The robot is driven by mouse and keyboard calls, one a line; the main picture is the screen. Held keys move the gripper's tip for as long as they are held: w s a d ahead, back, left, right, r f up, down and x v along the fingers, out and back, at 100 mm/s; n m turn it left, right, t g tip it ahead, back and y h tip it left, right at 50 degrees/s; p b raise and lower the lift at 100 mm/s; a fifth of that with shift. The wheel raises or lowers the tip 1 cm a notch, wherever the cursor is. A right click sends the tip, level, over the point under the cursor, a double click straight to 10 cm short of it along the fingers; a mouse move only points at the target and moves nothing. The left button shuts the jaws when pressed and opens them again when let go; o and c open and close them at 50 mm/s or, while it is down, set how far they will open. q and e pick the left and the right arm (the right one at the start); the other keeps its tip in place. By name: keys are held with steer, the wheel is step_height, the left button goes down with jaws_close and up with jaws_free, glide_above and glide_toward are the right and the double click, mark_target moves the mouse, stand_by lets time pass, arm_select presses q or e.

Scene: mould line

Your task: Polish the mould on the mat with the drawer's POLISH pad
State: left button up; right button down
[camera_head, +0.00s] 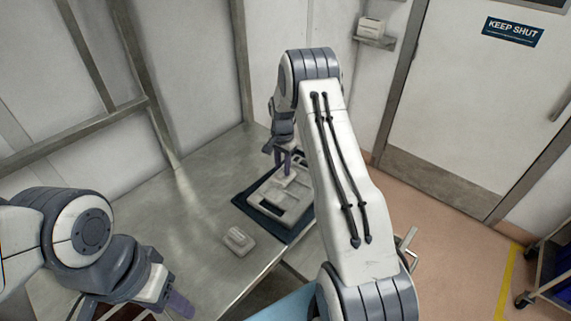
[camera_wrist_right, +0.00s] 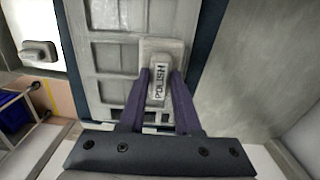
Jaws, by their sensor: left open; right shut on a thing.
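The grey mould (camera_head: 278,205), with several square recesses, lies on the dark blue mat (camera_head: 243,202). It fills the middle of the right wrist view (camera_wrist_right: 110,55). My right gripper (camera_head: 288,165) is shut on the POLISH pad (camera_wrist_right: 172,50), a pale block with its label facing up. The pad is at the mould's upper surface; whether it touches cannot be told. It also shows below the fingers in the head view (camera_head: 284,179). My left gripper (camera_head: 172,304) is open and low at the left, away from the mat; its fingertips are only partly clear.
A second pale block (camera_head: 238,241) lies on the metal table (camera_head: 180,232), left of the mat. The table left of it is bare. A wall stands behind. A door with a KEEP SHUT sign (camera_head: 513,31) and a cart (camera_head: 545,285) are at the right.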

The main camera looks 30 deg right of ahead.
mark_target(276, 182)
steer(key=shift+s+a+f, duration=0.1)
steer(key=shift+s+a, duration=0.3)
steer(key=shift+a, duration=0.4)
steer(key=shift+s+a, duration=0.4)
steer(key=shift+a, duration=0.4)
steer(key=shift+a, duration=0.1)
